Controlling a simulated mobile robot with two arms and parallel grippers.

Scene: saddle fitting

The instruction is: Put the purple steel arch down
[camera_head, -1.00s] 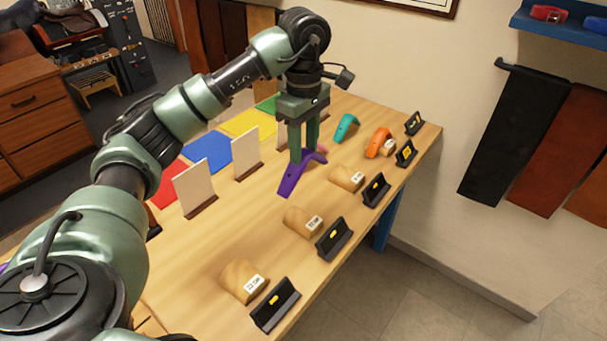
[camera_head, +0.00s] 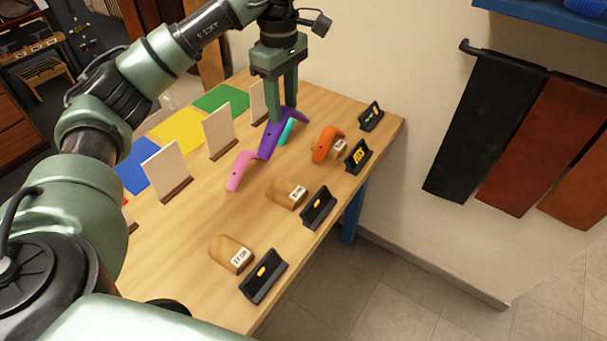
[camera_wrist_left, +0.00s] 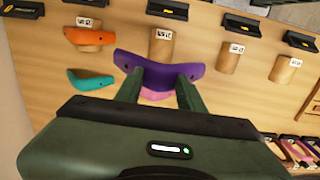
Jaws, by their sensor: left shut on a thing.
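The purple steel arch (camera_head: 270,139) is held between the fingers of my left gripper (camera_head: 275,112), above the wooden table. In the left wrist view the purple arch (camera_wrist_left: 157,74) spans across both fingertips of the left gripper (camera_wrist_left: 157,88). How high it hangs over the table is hard to tell. A pink arch (camera_head: 240,170) lies near it to the lower left, and a teal arch (camera_head: 287,131) shows just behind it to the right. My right gripper is in neither view.
An orange arch (camera_head: 324,145) sits by a wooden block near the table's right end. Wooden blocks (camera_head: 288,193) with labels and black sign stands (camera_head: 319,208) line the front edge. Bare tabletop lies between.

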